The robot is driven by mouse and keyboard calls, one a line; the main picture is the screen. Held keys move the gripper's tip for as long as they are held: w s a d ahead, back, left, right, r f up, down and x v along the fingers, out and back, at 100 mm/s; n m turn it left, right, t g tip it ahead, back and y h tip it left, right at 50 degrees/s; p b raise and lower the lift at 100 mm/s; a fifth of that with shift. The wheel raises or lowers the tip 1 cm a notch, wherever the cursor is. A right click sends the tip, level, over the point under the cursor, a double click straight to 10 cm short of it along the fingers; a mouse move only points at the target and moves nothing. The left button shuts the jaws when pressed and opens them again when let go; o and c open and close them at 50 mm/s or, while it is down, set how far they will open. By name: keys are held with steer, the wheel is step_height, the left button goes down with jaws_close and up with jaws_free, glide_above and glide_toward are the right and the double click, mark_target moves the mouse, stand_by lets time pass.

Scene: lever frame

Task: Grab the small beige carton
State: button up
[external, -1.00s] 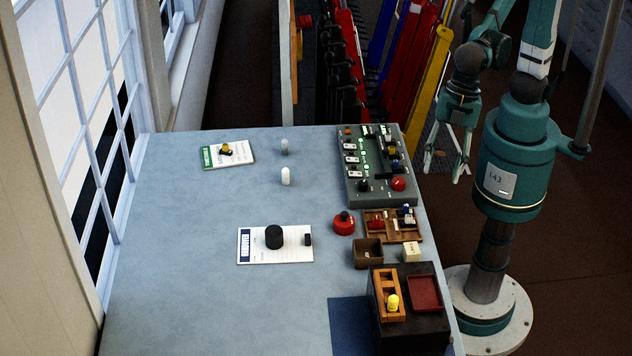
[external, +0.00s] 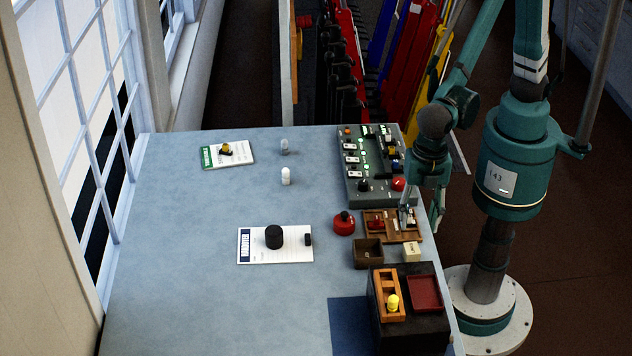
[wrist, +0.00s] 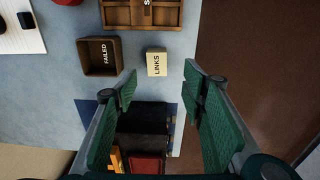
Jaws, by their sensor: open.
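The small beige carton (external: 411,252) stands near the right edge of the table, just right of a brown open box. In the wrist view the carton (wrist: 157,62) carries the word LINKS and lies ahead of the fingertips, between their lines. My gripper (external: 422,222) hangs over the table's right edge, above and beyond the carton in the external view. In the wrist view my gripper (wrist: 162,84) has its two green fingers spread wide with nothing between them. The carton is fully visible in both views and apart from the fingers.
The brown box (wrist: 100,57) marked FAILED sits close left of the carton. A wooden tray (external: 378,236) with small items lies behind it. A black block (external: 412,335) with orange and red holders stands in front. A control panel (external: 355,190) is farther back.

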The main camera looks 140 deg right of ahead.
mark_target(412, 249)
steer(key=shift+w+f+n, duration=0.15)
steer(key=shift+w+f, duration=0.25)
steer(key=shift+f, duration=0.35)
steer(key=shift+w+f+n, duration=0.15)
steer(key=shift+w+f, duration=0.2)
steer(key=shift+f, duration=0.35)
steer(key=shift+f, duration=1.3)
steer(key=shift+f, duration=0.1)
steer(key=shift+a+f+p, duration=0.1)
steer(key=shift+f+p, duration=0.35)
steer(key=shift+f, duration=2.05)
steer(key=c, duration=1)
